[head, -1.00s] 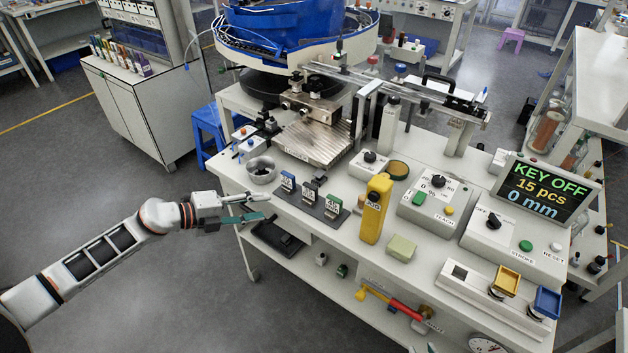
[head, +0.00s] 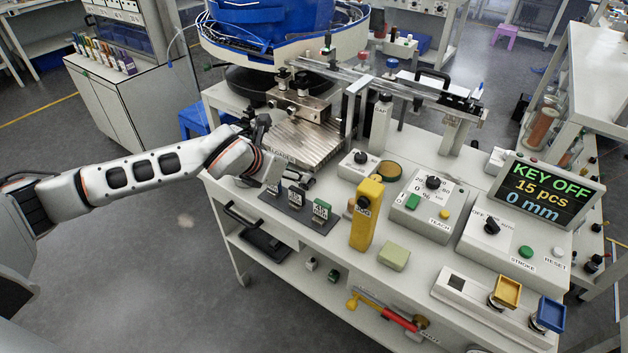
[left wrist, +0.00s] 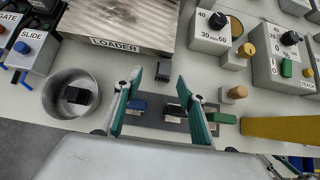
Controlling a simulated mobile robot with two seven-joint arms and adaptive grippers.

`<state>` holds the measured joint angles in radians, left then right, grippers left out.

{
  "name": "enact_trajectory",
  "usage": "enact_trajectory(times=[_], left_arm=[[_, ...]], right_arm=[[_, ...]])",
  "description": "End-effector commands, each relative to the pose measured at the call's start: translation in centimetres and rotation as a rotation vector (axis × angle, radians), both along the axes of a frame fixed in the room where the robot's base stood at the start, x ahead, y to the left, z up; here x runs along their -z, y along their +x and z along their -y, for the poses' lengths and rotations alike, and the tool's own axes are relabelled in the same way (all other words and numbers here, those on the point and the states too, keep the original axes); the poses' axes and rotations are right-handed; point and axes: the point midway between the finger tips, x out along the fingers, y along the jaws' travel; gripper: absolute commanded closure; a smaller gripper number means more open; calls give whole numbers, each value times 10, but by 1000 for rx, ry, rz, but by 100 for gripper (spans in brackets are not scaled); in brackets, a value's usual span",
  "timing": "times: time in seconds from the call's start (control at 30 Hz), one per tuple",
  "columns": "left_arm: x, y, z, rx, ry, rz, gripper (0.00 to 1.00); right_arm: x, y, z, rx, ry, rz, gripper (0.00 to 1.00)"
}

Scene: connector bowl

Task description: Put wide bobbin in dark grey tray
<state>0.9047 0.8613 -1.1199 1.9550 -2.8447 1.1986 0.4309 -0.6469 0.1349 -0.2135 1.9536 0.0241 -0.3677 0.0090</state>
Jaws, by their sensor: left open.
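I cannot clearly tell which thing is the wide bobbin; a small tan cylinder (left wrist: 236,93) stands beside the yellow device in the left wrist view. Brown spools (head: 542,127) stand on the right-hand shelf in the head view. A dark tray (head: 262,243) lies on the bench's lower shelf, and a dark grey plate (head: 312,222) holds labelled blocks on the bench top. My left gripper (left wrist: 165,88) is open, its teal fingers either side of the labelled blocks with nothing held. In the head view its fingers are hidden by my arm. My right gripper is not in view.
A metal bowl (left wrist: 73,94) with a black part inside stands left of my fingers. The loader plate (left wrist: 120,25) lies beyond. The upright yellow device (head: 366,215), a green block (head: 394,256) and control boxes (head: 433,209) crowd the bench to the right.

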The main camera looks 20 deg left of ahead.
Motion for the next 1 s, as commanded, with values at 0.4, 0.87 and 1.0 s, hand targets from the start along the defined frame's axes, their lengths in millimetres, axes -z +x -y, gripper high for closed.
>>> enact_trajectory(times=[0.4, 0.87, 1.0], left_arm=[[33, 28, 19, 1, 0, 1, 60], [52, 44, 25, 0, -2, 1, 60], [52, 44, 25, 0, -2, 1, 88]], right_arm=[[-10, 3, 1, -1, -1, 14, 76], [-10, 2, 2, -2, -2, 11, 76], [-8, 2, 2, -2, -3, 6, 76]])
